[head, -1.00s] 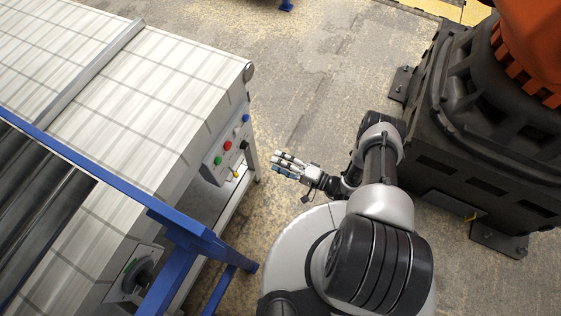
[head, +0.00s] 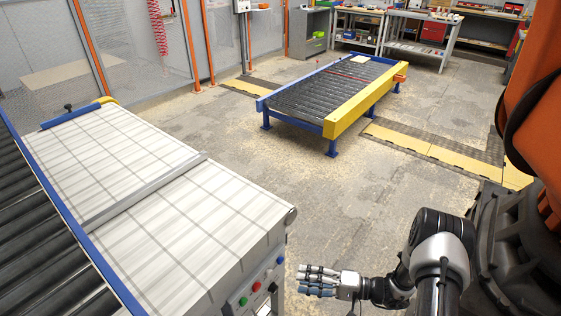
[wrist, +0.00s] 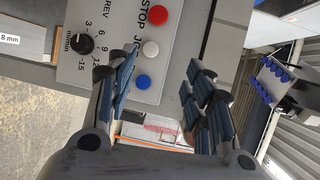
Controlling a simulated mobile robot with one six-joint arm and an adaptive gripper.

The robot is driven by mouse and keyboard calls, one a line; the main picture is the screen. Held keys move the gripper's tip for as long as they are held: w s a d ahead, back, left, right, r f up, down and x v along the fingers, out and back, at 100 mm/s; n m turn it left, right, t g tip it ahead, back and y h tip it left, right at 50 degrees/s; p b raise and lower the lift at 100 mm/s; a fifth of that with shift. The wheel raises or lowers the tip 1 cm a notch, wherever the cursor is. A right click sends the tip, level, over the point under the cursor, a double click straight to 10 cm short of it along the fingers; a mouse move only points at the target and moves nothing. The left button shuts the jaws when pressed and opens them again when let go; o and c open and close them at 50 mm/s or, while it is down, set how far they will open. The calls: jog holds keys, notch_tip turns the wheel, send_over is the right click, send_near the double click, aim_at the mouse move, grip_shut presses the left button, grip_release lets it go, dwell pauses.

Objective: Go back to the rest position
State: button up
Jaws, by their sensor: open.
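My gripper (head: 318,280) is at the lower middle of the head view, right of the control panel on the side of the white-topped conveyor (head: 130,170). In the wrist view my gripper (wrist: 158,85) shows two separated fingers with nothing between them. The control panel (wrist: 112,25) lies beyond the fingertips, with a red STOP button (wrist: 157,15), a white button (wrist: 151,48), a blue button (wrist: 143,82) and a black dial (wrist: 82,43). I cannot tell the exact gap between fingers and panel.
A roller conveyor (head: 30,210) is at the left edge. An orange robot arm (head: 535,110) on a dark base stands close on the right. A blue and yellow roller table (head: 345,115) stands farther back. Open floor (head: 390,200) lies between.

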jog(key=s+a+r+n+g+h, duration=0.1)
jog(key=s+r+n+g+h, duration=0.2)
jog(key=r, duration=0.8)
jog(key=s+a+r+n+g+h, duration=0.1)
jog(key=s+r+g+h, duration=0.25)
jog(key=r, duration=0.75)
jog(key=s+d+r+t+h, duration=0.3)
jog(key=s+d+r+h, duration=0.1)
jog(key=s+r, duration=0.3)
jog(key=s+d+r+t+h, duration=0.4)
jog(key=s+r+h, duration=0.1)
jog(key=s, duration=0.3)
jog(key=shift+s+r+m+h, duration=0.35)
jog(key=shift+s+r+m, duration=0.05)
jog(key=shift+r, duration=0.45)
